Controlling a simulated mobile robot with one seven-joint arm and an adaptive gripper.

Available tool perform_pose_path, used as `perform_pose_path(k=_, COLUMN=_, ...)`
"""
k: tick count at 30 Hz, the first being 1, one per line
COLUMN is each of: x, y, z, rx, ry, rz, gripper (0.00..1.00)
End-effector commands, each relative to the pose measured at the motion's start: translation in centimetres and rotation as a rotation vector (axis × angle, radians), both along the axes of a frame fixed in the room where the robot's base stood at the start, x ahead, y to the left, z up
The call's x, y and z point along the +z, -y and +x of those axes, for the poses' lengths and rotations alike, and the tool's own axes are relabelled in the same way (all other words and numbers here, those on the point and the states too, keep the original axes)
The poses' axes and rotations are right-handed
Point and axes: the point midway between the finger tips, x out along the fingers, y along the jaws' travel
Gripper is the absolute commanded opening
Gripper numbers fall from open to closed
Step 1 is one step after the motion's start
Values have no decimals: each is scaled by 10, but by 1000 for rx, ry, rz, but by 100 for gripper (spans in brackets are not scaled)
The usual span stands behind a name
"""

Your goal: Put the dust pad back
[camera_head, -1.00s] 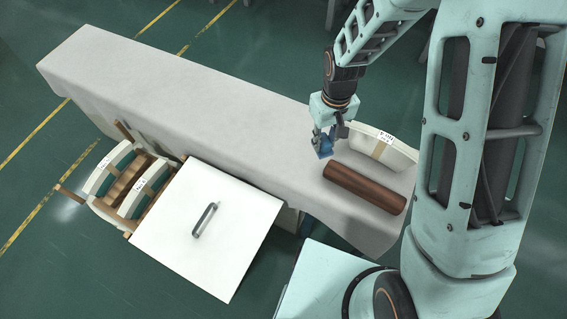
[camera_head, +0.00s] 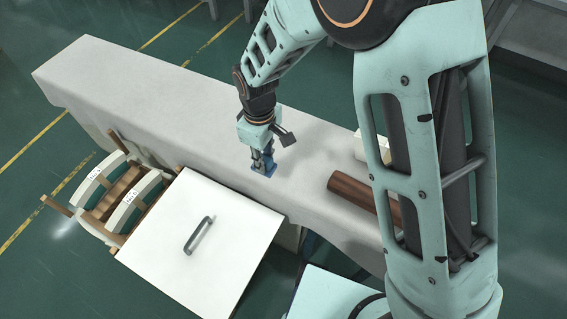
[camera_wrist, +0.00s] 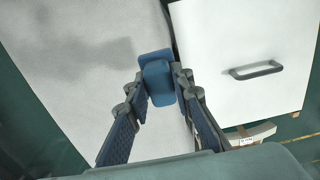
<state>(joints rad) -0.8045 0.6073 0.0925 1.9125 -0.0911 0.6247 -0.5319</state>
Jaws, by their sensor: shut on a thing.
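The dust pad is a small blue block on a flat blue plate. My gripper (camera_wrist: 160,84) is shut on the dust pad (camera_wrist: 157,66), with one finger on each side of its block. In the head view my gripper (camera_head: 262,152) points down over the long table, and the dust pad (camera_head: 264,168) shows at its tips. I cannot tell whether the pad touches the table.
The long grey-white table (camera_head: 130,85) is bare to the left of my gripper. A brown cylinder (camera_head: 362,196) lies to the right, partly behind my arm. A white box lid with a handle (camera_head: 198,236) is in front. A wooden frame with white curved pieces (camera_head: 137,202) stands at left.

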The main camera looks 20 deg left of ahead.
Motion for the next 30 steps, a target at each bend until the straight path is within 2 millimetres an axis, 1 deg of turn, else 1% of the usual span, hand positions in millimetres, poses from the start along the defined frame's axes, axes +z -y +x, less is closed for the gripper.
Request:
perform_pose_path(k=1, x=-7, y=5, z=13, rx=-5, ry=-2, rz=-1, gripper=2)
perform_pose_path(k=3, x=-15, y=11, z=29, rx=-7, ry=-2, rz=-1, gripper=2)
perform_pose_path(k=6, x=-37, y=16, z=42, rx=-4, ry=-3, rz=-3, gripper=2)
perform_pose_path(k=10, x=-54, y=21, z=56, rx=-2, ry=-2, rz=-1, gripper=2)
perform_pose_path(k=17, x=-66, y=24, z=66, rx=-2, ry=-1, rz=0, gripper=2)
perform_pose_path(k=19, x=-72, y=26, z=71, rx=-2, ry=-1, rz=-1, gripper=2)
perform_pose_path(k=24, x=-98, y=26, z=70, rx=-1, ry=-3, rz=-2, gripper=2)
perform_pose_path(k=26, x=-101, y=25, z=71, rx=0, ry=-1, rz=0, gripper=2)
perform_pose_path(k=30, x=-101, y=25, z=71, rx=-1, ry=0, rz=1, gripper=2)
